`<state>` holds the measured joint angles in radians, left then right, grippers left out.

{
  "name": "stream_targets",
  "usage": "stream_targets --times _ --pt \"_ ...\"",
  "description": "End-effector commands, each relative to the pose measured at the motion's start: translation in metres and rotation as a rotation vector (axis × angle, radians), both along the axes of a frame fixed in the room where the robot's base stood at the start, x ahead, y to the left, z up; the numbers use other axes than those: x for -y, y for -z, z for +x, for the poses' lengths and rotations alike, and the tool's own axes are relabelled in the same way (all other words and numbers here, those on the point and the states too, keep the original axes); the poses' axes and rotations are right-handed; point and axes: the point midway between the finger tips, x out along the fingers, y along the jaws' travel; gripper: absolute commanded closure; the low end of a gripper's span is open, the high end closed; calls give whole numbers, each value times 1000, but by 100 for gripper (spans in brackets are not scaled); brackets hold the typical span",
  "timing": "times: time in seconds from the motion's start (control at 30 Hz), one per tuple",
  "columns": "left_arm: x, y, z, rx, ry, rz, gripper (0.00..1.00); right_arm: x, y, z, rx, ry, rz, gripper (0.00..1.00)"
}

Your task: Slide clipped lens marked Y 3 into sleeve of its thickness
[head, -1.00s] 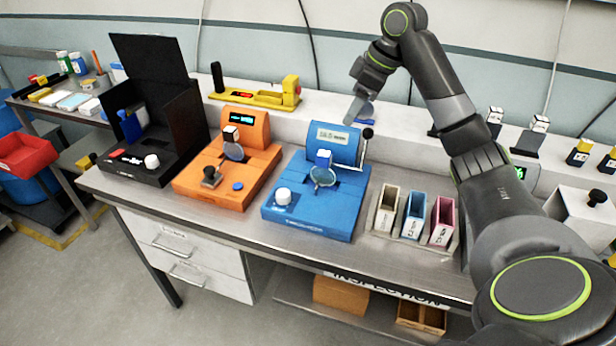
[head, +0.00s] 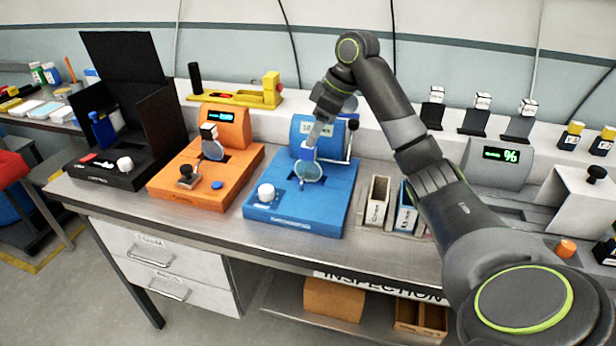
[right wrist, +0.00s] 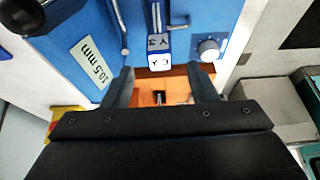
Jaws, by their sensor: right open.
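The clipped lens (head: 308,171) stands in the blue gauge (head: 290,212), its round glass held by a blue and white clip (right wrist: 158,45) marked Y 3. A white sleeve (head: 376,201) and a blue sleeve (head: 405,210) stand in a rack to the right. My right arm mostly hides the pink sleeve. My left gripper is out of view.
An orange device (head: 205,175) holds another clipped lens on the left, beside a black device (head: 108,180). The gauge's black-knobbed lever (head: 352,127) stands close to my right gripper. A grey percent-display device (head: 498,165) is on the right.

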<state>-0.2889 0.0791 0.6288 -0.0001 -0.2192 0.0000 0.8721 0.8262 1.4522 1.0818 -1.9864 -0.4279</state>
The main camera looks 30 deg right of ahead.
Motion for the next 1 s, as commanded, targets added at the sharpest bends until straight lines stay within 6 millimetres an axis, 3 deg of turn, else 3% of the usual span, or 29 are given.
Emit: stream_targets --times 0.17,0.5,0.77,1.0 --pt "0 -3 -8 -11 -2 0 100 -3 9 3 0 1 0 47" --pt "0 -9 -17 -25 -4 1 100 -14 51 16 -1 0 -1 47" --pt "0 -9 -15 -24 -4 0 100 -14 54 18 1 1 -1 47" --pt "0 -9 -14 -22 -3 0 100 -14 54 17 1 1 -1 76"
